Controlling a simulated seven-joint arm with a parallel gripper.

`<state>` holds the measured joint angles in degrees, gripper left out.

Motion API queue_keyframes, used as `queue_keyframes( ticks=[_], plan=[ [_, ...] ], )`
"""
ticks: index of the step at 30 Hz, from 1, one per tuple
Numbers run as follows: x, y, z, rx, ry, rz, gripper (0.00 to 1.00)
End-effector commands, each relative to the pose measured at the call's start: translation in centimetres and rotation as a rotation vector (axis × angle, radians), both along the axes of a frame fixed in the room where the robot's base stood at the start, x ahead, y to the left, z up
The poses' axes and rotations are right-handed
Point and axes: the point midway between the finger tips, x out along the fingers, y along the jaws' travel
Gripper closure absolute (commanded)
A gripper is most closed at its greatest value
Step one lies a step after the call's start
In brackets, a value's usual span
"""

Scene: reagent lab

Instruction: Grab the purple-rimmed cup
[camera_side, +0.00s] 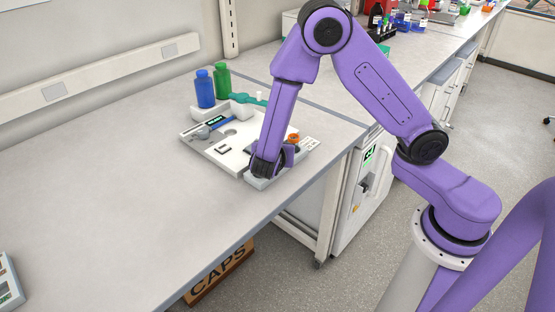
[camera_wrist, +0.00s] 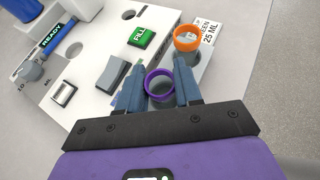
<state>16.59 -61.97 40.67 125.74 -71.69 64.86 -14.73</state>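The purple-rimmed cup (camera_wrist: 159,72) shows in the wrist view as a purple ring with a grey inside. It sits between the two fingers of my gripper (camera_wrist: 160,75), one finger on each side, with slim gaps beside the rim. My gripper looks open around it; contact is not clear. In the side view my gripper (camera_side: 267,172) is low at the front right corner of the white station, and the cup is hidden or cannot be made out there.
An orange-rimmed cup (camera_wrist: 187,38) stands close to the right finger, near a "25 ML" label (camera_wrist: 208,36). The white station (camera_wrist: 98,68) carries a green FILL button (camera_wrist: 141,37). Blue (camera_side: 204,89) and green (camera_side: 222,80) bottles stand behind. The bench's left side (camera_side: 100,190) is mostly clear.

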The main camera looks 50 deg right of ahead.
Motion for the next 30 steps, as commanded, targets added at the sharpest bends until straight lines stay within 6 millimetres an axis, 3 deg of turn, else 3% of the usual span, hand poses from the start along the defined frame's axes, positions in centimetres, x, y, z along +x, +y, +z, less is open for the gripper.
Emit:
queue_keyframes(
  ticks=[16, 22, 30],
  plan=[
    [0.0, 0.0, 1.0, 0.001, -0.003, -0.002, 0.95],
    [0.0, 0.1, 3.3, 0.004, -0.004, 0.000, 0.95],
    [-3.4, -0.2, 7.2, 0.004, -0.004, 0.002, 0.95]
  ],
)
